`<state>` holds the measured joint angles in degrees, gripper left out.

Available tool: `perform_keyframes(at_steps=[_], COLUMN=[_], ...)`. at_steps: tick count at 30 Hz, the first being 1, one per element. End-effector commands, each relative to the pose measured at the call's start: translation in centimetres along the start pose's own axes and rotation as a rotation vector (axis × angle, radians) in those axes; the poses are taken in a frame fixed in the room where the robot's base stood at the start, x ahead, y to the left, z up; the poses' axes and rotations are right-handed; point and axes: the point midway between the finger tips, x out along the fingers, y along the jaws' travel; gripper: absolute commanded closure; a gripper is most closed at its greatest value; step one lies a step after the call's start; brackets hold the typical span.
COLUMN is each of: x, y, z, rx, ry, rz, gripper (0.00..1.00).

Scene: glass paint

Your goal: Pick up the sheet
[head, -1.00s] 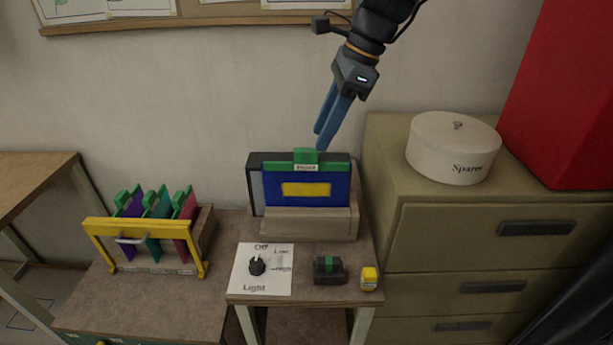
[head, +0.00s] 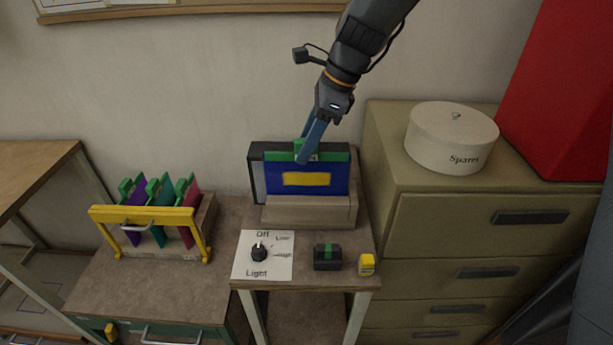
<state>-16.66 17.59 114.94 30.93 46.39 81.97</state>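A blue sheet with a yellow rectangle (head: 330,180) and a green top edge with a green tab stands upright in a beige holder (head: 310,215), in front of a dark-framed panel. My gripper (head: 303,158) has its blue fingers pointing down at the green tab, overlapping it in the head view. The fingers hide much of the tab. I cannot tell whether they touch it or how far apart they are. More sheets, purple, teal (head: 158,212) and red, stand in a rack with a yellow front bar (head: 150,213) at left.
A light dial on a white card (head: 264,256), a dark box with a green band (head: 327,257) and a small yellow object (head: 366,264) lie in front of the holder. A drawer cabinet (head: 470,235) with a round white "Spares" box (head: 450,138) stands at right.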

Motion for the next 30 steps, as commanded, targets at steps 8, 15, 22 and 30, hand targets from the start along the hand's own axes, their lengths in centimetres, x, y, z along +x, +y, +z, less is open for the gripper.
perform_keyframes(at_steps=[8,15,22,30], x=[0.0,-0.1,-0.6,-3.3], y=[0.0,-0.1,-0.1,-0.2], z=[0.0,0.1,0.3,1.4], rx=[0.000,0.000,-0.002,-0.003], ry=[0.000,-0.001,-0.001,-0.002], rz=[0.000,-0.002,-0.002,-0.005], gripper=[0.95,1.00,1.00,1.00])
